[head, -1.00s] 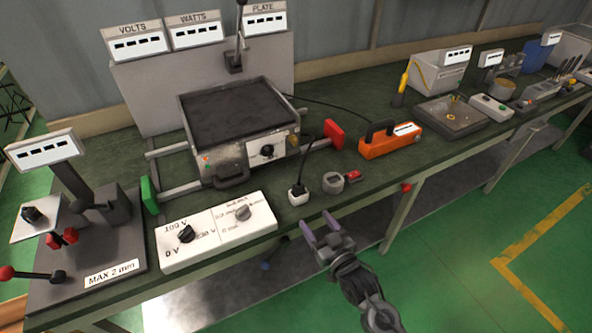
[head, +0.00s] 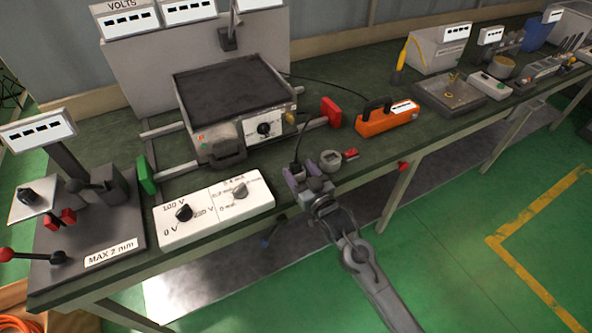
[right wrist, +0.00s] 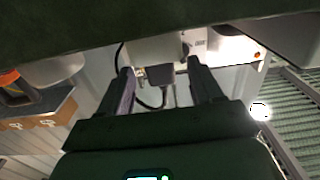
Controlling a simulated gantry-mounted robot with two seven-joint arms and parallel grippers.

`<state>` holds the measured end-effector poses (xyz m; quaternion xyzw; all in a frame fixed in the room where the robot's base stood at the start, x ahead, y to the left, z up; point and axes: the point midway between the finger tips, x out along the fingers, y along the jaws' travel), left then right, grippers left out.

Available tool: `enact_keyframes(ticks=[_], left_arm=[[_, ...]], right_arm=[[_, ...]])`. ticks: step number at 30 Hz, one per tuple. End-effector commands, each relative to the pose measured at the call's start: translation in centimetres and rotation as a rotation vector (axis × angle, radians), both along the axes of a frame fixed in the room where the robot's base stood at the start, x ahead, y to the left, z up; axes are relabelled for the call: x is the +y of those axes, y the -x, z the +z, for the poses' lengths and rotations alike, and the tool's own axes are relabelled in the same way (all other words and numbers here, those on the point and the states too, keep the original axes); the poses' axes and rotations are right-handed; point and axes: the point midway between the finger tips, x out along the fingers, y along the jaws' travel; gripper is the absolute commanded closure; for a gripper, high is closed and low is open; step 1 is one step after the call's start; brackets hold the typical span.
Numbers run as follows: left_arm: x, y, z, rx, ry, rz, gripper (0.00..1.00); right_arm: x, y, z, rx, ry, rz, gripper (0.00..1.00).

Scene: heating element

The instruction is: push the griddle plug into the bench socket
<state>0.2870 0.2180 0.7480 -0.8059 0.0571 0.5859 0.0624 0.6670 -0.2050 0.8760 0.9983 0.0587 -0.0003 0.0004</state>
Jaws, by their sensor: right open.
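The griddle (head: 228,97), a steel box with a dark plate, stands on the bench. Its black cord (head: 303,148) comes down to the dark plug (head: 297,169) near the bench's front edge, at the white socket block, which is mostly covered by my gripper. My right gripper (head: 305,176) is open, with its purple-grey fingers around the plug's place. In the right wrist view the dark grey plug (right wrist: 160,74) shows between the two spread fingers, apart from both. I cannot tell how far the plug sits in the socket. My left gripper is out of view.
A white control box (head: 214,208) with two knobs lies left of my gripper. A round grey gauge (head: 330,160) with a red piece is close on the right. An orange handled tool (head: 388,119) and a red block (head: 331,112) stand behind. Open floor lies in front.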

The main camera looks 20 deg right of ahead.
Motion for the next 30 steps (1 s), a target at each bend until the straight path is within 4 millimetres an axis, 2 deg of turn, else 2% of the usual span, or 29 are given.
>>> enact_keyframes(ticks=[1, 6, 15, 17, 26, 27, 30], left_arm=[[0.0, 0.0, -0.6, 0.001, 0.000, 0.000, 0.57], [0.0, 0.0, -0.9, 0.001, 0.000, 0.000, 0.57], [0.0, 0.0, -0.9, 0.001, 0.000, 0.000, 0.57], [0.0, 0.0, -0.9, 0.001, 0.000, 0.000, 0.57], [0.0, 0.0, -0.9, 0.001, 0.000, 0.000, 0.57], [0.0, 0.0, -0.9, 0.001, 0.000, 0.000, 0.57], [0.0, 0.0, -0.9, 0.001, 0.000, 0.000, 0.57]], right_arm=[[0.1, -0.7, -0.1, -0.002, 0.000, 0.000, 0.35], [0.3, -2.3, 0.0, -0.001, -0.001, 0.000, 0.35], [0.3, -2.6, 0.0, 0.000, -0.001, 0.000, 0.35], [0.3, -2.6, 0.0, 0.000, -0.001, 0.000, 0.43], [0.3, -2.6, 0.0, 0.000, 0.000, 0.000, 0.89], [0.3, -2.6, 0.1, -0.001, 0.000, 0.000, 0.91], [0.3, -2.6, 0.1, -0.001, 0.000, 0.000, 0.92]])
